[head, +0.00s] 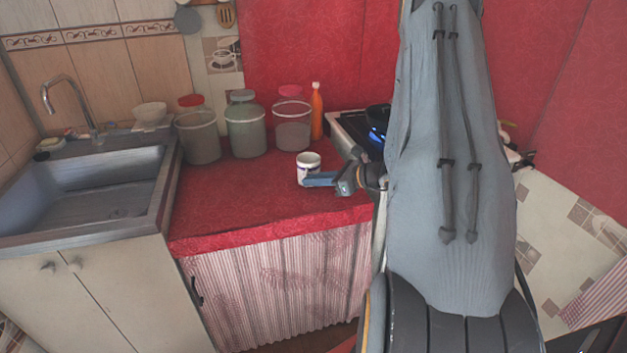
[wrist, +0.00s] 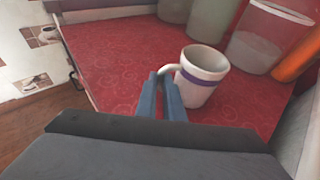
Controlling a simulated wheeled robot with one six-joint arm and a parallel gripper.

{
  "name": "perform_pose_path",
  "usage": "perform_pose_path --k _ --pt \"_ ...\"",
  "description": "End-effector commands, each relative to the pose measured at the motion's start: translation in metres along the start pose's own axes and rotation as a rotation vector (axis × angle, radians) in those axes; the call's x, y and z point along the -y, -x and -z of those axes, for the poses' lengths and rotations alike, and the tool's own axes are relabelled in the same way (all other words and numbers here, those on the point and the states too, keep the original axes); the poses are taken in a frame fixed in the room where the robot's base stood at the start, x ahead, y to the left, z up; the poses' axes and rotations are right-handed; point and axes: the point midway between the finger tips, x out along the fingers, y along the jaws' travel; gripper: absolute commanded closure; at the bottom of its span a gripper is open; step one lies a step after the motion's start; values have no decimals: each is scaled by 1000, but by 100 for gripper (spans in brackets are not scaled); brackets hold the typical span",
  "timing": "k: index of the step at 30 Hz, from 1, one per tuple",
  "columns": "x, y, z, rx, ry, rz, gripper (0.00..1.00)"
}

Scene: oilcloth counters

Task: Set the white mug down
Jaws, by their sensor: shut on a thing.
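The white mug (head: 309,160) is upright at the right part of the red counter in the head view. It is white with a purple band, and in the wrist view (wrist: 204,75) its handle faces my gripper. My gripper (head: 306,180) reaches in from the right, with blue fingers close together at the mug's handle. In the wrist view the fingers (wrist: 168,78) are shut on the handle. I cannot tell whether the mug's base touches the counter.
The red oilcloth counter (head: 240,205) is clear to the left of the mug. Several jars (head: 246,130) and an orange bottle (head: 317,115) stand behind. A stove (head: 352,130) with a dark pan is at the right, a sink (head: 85,190) at the left.

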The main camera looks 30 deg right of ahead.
Motion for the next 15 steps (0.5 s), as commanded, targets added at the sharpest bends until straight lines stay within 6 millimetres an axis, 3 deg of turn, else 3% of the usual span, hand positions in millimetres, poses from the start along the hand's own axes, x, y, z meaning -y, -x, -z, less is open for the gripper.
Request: perform_pose_path --k 1,4,15 --pt "0 -1 2 0 -1 0 90" --pt "0 0 1 0 -1 0 74" --pt "0 1 -2 0 0 0 73"
